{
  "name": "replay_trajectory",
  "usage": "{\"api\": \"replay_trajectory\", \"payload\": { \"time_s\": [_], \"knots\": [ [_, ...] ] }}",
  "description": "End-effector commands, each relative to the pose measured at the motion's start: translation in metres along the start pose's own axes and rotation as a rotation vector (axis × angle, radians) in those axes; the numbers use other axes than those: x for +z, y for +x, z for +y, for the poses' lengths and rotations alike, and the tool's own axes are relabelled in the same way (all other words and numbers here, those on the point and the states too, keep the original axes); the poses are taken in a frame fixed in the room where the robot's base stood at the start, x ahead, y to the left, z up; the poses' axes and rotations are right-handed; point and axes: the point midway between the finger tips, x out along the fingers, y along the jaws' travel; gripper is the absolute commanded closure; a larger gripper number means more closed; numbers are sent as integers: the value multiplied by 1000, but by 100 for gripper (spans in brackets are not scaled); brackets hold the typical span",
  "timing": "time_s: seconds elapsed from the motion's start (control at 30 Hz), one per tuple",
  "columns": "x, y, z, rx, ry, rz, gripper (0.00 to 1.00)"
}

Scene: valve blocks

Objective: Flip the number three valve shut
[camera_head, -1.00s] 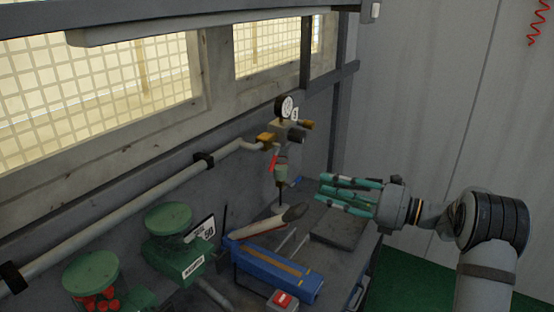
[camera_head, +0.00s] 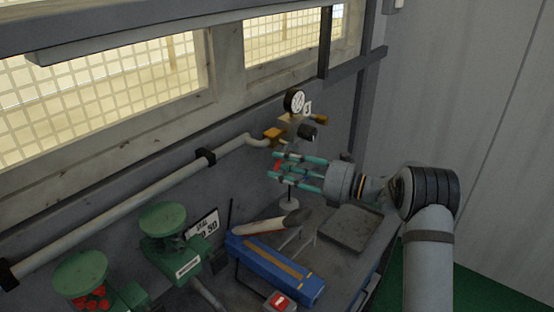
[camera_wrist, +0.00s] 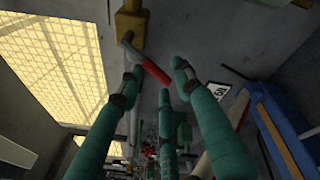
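The valve block hangs on the wall pipe, with a round gauge (camera_head: 294,101), a small white tag (camera_head: 308,108) too small to read surely, and a brass fitting (camera_head: 273,134). Its red lever (camera_wrist: 154,70) slants across the upper middle of the wrist view, below the brass part (camera_wrist: 130,28). In the head view, my fingers mostly hide the lever. My gripper (camera_head: 276,168) has several green fingers, spread open and pointing left at the valve. In the wrist view, my open gripper (camera_wrist: 156,84) has its fingertips on either side of the lever; contact cannot be told.
A grey pipe (camera_head: 120,206) runs along the wall to the valve. Below are green machines (camera_head: 164,220), a blue case (camera_head: 275,270), a red-and-white box (camera_head: 280,301), a light-coloured tool (camera_head: 262,226) and a dark tray (camera_head: 348,228). The wall is close behind the valve.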

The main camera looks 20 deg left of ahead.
Motion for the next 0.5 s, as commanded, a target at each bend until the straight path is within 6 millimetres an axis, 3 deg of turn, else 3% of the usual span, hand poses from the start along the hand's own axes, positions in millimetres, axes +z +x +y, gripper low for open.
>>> {"api": "replay_trajectory", "payload": {
  "time_s": [0.2,0.5],
  "knots": [
    [0,16,1,1,0,0,66],
    [0,17,0,0,0,0,68]
  ]
}}
